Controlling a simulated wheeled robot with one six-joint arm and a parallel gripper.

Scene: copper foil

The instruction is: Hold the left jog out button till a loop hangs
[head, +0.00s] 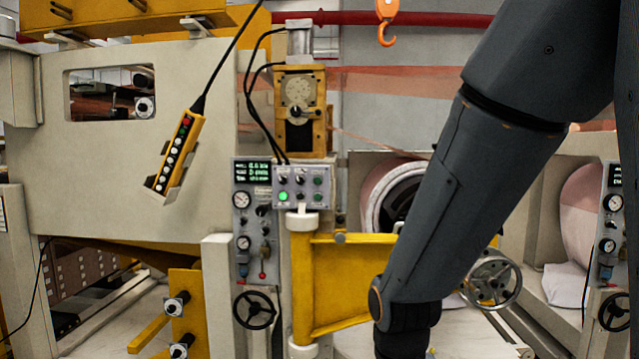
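A small grey control box (303,187) stands on a yellow post left of centre, with two rows of knobs and buttons. One button at its lower left (283,196) is lit green. The labels are too small to read, so I cannot tell which is the left jog out button. A thin copper foil strip (370,138) runs from the yellow gauge unit (300,108) toward a copper roll (384,190); it looks taut, and I see no hanging loop. My arm comes down from the upper right. My gripper is below the frame.
A yellow pendant (174,152) with several buttons hangs at the left. Left (255,235) and right (612,240) gauge panels have handwheels below. A yellow swing bracket (345,280) and a silver handwheel (493,282) flank my forearm. An orange hook (386,18) hangs above.

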